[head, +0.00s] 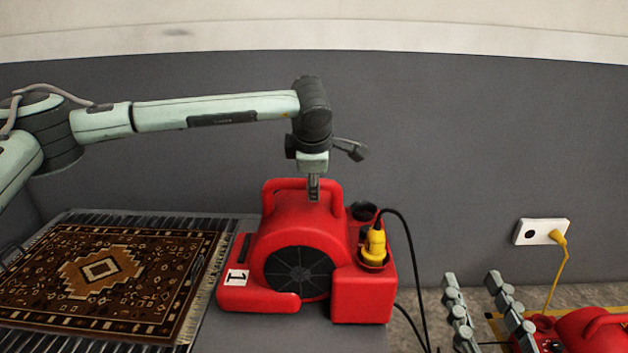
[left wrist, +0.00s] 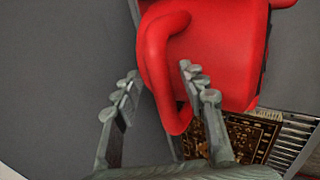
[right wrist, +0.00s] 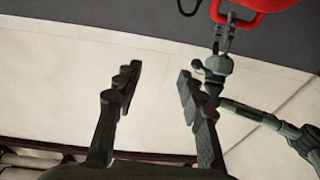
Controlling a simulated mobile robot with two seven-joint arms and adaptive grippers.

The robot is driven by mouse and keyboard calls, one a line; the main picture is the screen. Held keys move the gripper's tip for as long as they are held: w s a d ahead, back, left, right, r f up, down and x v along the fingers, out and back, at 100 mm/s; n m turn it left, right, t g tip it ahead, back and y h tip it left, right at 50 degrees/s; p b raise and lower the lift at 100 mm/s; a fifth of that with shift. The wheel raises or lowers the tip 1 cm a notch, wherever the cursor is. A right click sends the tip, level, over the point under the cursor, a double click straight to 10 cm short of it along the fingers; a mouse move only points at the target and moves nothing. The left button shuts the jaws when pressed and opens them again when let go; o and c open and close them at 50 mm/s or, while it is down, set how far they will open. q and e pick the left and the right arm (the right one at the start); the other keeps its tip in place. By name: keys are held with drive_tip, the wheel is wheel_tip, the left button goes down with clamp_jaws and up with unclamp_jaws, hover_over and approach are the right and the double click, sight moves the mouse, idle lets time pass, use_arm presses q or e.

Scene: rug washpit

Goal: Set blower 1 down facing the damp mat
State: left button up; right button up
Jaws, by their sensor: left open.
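Blower 1 (head: 300,227), red with a "1" label, stands upright on a grey surface. Its low, labelled end points left toward the patterned brown mat (head: 100,268), which lies on a slatted rack. The mat's dampness cannot be told. My left gripper (head: 313,187) is at the blower's top handle. In the left wrist view, its open fingers (left wrist: 162,82) lie on either side of the red handle (left wrist: 157,65); contact cannot be told. My right gripper (head: 485,308) is low at the right, open and empty, also in the right wrist view (right wrist: 157,78).
A yellow plug (head: 375,243) sits on the blower's right side, with a black cord looping down beside it. A second red blower (head: 597,332) is at the lower right, near my right gripper. A wall socket (head: 532,232) holds another yellow plug. A grey wall stands behind.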

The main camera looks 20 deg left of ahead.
use_arm(q)
drive_tip(key=v, duration=1.2)
use_arm(e)
drive_tip(key=shift+w+d+f+g+h, duration=0.15)
drive_tip(key=shift+f+g, duration=0.1)
drive_tip(key=shift+f, duration=0.2)
drive_tip(key=shift+d+f+g+h, duration=0.1)
drive_tip(key=shift+d+f+g, duration=0.1)
drive_tip(key=shift+f, duration=0.25)
drive_tip(key=shift+w+d+f+g+h, duration=0.15)
drive_tip(key=shift+f+g, duration=0.1)
drive_tip(key=shift+f, duration=0.2)
